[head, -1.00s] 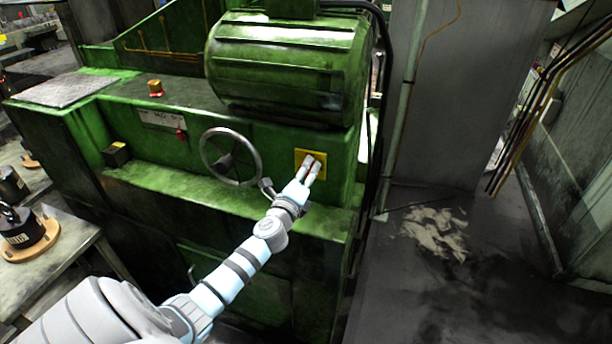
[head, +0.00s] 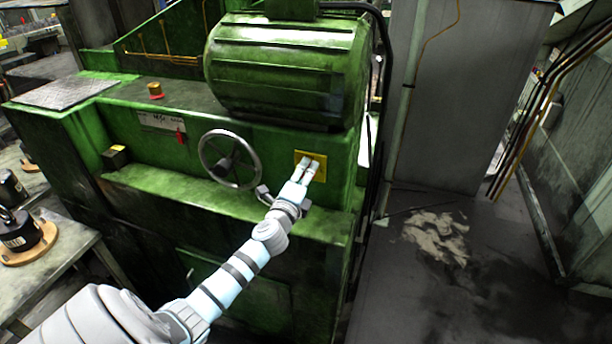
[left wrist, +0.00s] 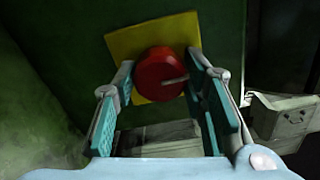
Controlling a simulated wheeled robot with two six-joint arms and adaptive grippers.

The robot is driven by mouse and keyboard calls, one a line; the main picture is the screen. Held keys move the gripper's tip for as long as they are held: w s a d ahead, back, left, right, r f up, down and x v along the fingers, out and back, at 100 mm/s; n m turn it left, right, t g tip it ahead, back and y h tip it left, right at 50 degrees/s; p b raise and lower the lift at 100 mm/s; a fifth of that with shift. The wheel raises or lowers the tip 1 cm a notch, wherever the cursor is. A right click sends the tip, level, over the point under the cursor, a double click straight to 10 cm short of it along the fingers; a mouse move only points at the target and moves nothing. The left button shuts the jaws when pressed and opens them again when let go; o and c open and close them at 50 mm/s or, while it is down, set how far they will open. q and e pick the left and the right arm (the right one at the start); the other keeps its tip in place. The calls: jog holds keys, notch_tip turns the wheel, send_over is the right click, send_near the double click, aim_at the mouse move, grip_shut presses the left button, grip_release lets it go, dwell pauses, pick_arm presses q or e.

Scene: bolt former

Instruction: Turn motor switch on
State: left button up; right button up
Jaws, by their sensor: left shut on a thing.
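The motor switch is a round red knob (left wrist: 160,75) with a pale mark pointing right, set on a square yellow plate (left wrist: 122,45). The yellow plate (head: 319,158) also shows in the head view, on the green machine's front below the big motor housing. My left gripper (head: 310,168) reaches the plate from below and hides the knob there. In the left wrist view the two fingers of my left gripper (left wrist: 160,66) stand on either side of the knob and are shut on it. My right gripper is in no view.
A grey handwheel (head: 229,160) sits left of the switch on the green machine (head: 280,226). The ribbed green motor housing (head: 285,68) overhangs above. A small red lever (head: 180,137) is farther left. The floor (head: 460,295) at the right is open.

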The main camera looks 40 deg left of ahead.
pick_arm(q)
jog(key=o, duration=1.2)
jog(key=shift+c, duration=0.2)
jog(key=v, duration=1.2)
jog(key=shift+w, duration=0.1)
